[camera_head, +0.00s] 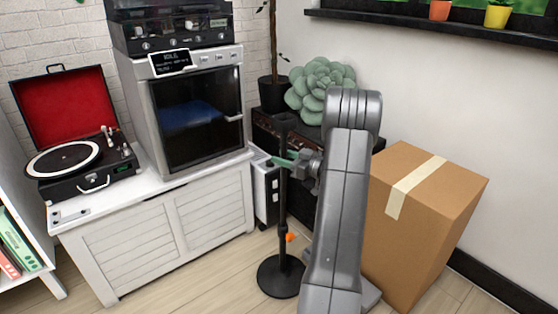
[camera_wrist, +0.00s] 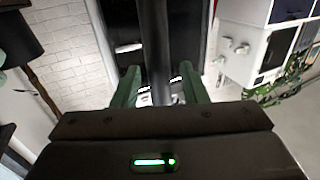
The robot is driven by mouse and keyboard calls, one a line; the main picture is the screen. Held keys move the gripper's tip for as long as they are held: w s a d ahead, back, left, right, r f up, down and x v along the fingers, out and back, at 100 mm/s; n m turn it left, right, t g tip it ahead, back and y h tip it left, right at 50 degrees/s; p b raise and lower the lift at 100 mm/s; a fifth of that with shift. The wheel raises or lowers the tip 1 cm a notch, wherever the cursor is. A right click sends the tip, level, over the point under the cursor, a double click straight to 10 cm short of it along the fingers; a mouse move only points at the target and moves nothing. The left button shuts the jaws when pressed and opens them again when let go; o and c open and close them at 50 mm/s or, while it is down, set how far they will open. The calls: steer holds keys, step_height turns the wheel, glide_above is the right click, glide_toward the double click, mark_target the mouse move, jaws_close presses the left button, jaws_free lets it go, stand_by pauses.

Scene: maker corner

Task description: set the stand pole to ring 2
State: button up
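The stand pole (camera_head: 283,205) is thin, black and upright on a round black base (camera_head: 280,277) on the floor. An orange part (camera_head: 291,237) sits low on it. A wider dark top (camera_head: 286,121) caps it. I cannot make out numbered rings. My gripper (camera_head: 283,161) is at the upper part of the pole, below the top. In the wrist view the pole (camera_wrist: 155,45) runs between the two green fingers of my gripper (camera_wrist: 160,80). Gaps show between the pole and both fingers, so the gripper looks open around it.
A cardboard box (camera_head: 425,215) stands right of my arm. A dark cabinet (camera_head: 300,205) with a green succulent (camera_head: 319,88) is behind the pole. A white cabinet (camera_head: 150,250) with a turntable (camera_head: 85,165) and an oven-like machine (camera_head: 195,110) is left. Some floor in front is clear.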

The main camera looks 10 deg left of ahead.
steer(key=shift+x, duration=0.85)
steer(key=shift+c, duration=0.3)
jaws_close()
steer(key=shift+r, duration=0.15)
step_height(320, 180, up, 20)
steer(key=p, duration=1.5)
steer(key=shift+o, duration=0.3)
jaws_free()
